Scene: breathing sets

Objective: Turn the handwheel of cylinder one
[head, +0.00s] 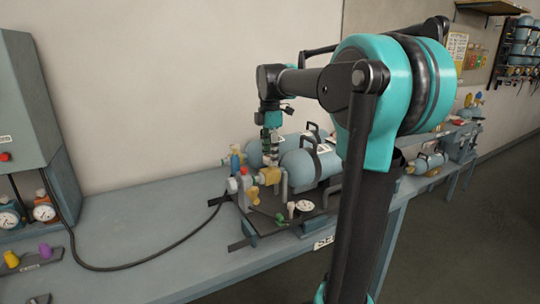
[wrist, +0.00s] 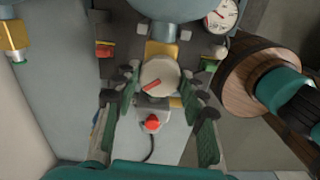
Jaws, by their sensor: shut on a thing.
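Two pale blue cylinders lie on a dark stand on the bench in the head view, a near one (head: 312,165) and a far one (head: 288,146). I cannot tell which is cylinder one. In the wrist view, a round off-white handwheel (wrist: 160,76) with a red mark sits before a brass valve (wrist: 161,48) and a blue cylinder end (wrist: 170,9). My gripper (wrist: 159,83) has its fingers on both sides of the handwheel, shut on it. In the head view my gripper (head: 270,158) points down at the valve end; its fingertips and the handwheel are hard to make out there.
A grey block with a red knob (wrist: 152,123) lies just below the handwheel in the wrist view. A dial gauge (head: 305,206) sits at the stand's front. A black hose (head: 150,268) crosses the bench to a cabinet (head: 25,100) at left. The bench (head: 140,220) between is clear.

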